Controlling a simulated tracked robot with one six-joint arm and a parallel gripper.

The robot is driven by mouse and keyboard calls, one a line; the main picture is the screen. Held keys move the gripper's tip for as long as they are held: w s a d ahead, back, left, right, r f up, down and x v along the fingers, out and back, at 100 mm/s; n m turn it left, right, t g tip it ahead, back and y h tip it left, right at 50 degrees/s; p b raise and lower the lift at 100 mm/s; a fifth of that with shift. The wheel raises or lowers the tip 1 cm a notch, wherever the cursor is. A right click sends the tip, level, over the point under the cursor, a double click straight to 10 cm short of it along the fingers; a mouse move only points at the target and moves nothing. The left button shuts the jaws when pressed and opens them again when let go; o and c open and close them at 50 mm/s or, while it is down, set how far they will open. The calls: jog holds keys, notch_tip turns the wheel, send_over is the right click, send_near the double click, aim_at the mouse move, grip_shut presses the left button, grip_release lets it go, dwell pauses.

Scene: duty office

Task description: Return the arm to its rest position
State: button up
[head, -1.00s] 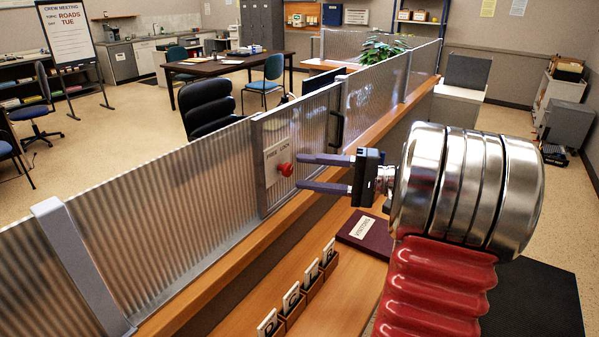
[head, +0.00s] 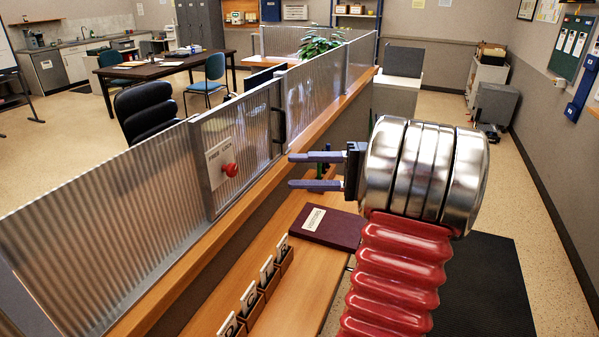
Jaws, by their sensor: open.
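My gripper (head: 306,171) is in the head view, right of the corrugated partition. Its two dark fingers point left and are spread apart with nothing between them. My arm rises from the lower right, with a red ribbed sleeve and a silver banded end behind the gripper. The red knob (head: 230,170) on the partition's lock panel (head: 218,160) is left of the fingertips, with a visible gap between them in the picture.
The partition (head: 110,240) with its wooden ledge (head: 190,270) runs along the left. Below the gripper, a wooden counter (head: 305,290) holds a dark red visitors book (head: 335,228) and several lettered card holders (head: 262,285). Open floor (head: 510,215) lies to the right.

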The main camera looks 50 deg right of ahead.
dwell(0.3)
jog(key=w+a+f+n+g+h, duration=0.15)
jog(key=a+g, duration=0.25)
jog(key=a, duration=0.6)
jog(key=w+a+f+n+g, duration=0.1)
jog(key=a+f+g, duration=0.2)
jog(key=a, duration=0.6)
jog(key=s+a+f+n+h, duration=0.2)
jog(key=s+a+n+h, duration=0.1)
jog(key=s+a+h, duration=0.2)
jog(key=s+a+f+n+h, duration=0.3)
jog(key=s+a+n+h, duration=0.1)
jog(key=a, duration=0.5)
jog(key=shift+s+f+g+h, duration=0.4)
jog(key=shift+s+h, duration=0.25)
jog(key=shift+h, duration=0.1)
jog(key=shift+a, duration=0.1)
